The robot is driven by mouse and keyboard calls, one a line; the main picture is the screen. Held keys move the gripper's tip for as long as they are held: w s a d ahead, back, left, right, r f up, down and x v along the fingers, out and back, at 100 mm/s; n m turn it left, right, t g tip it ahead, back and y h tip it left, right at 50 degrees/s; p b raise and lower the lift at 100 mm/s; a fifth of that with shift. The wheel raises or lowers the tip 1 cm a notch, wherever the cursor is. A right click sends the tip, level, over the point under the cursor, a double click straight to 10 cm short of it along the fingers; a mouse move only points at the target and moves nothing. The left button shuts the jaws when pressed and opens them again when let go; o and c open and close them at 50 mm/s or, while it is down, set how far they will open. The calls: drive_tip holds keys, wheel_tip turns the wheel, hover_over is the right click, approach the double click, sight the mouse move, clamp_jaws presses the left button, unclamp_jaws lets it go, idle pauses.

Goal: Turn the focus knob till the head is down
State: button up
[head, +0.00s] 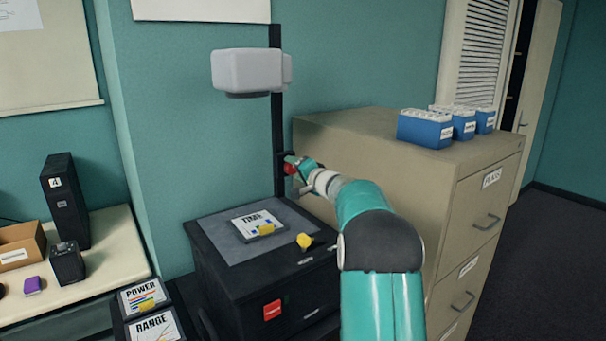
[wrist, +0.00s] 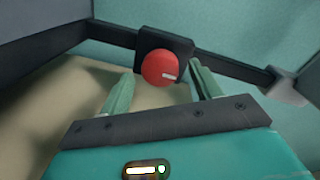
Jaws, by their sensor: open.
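The head (head: 246,70) is a light grey box high on a dark upright post (head: 276,120), well above the black base. The red focus knob (head: 290,169) sits lower on the post, partly hidden by my gripper in the head view. In the wrist view the red knob (wrist: 160,68) is round with a white mark pointing right, on a dark block (wrist: 182,50). My gripper (wrist: 153,90) is open, its fingers apart on either side below the knob. The knob appears just ahead of the fingertips; I cannot tell whether they touch it.
A black base (head: 262,277) with a grey top holds a "TIME" card (head: 258,222) and a yellow item (head: 304,241). A beige filing cabinet (head: 380,135) stands close right of the post, with blue boxes (head: 425,128) on top. A side table (head: 110,240) is at left.

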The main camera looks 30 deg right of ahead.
drive_tip(key=s, duration=1.3)
drive_tip(key=shift+s+r, duration=0.3)
drive_tip(key=shift+r, duration=0.1)
drive_tip(key=s+a+f+n+g+y, duration=0.1)
drive_tip(key=s+a+n+g+y, duration=0.2)
drive_tip(key=a, duration=0.7)
drive_tip(key=s+a+n+g+y, duration=0.15)
drive_tip(key=s+a, duration=0.25)
drive_tip(key=a, duration=0.6)
drive_tip(key=s+a+f+n+g+y, duration=0.1)
drive_tip(key=s+a+n+g, duration=0.25)
drive_tip(key=a, duration=0.65)
drive_tip(key=s+a+f+n+g+h, duration=0.1)
drive_tip(key=s+a+f, duration=0.1)
drive_tip(key=s, duration=0.5)
drive_tip(key=s+a+f+n+g+h, duration=0.1)
drive_tip(key=s+a+f+n+h, duration=0.1)
drive_tip(key=s, duration=0.5)
drive_tip(key=s+a+f+n+g+h, duration=0.1)
drive_tip(key=s+a+f+h, duration=0.1)
drive_tip(key=s+f, duration=0.2)
drive_tip(key=s, duration=0.3)
drive_tip(key=shift+s+g, duration=0.3)
drive_tip(key=shift+s, duration=0.1)
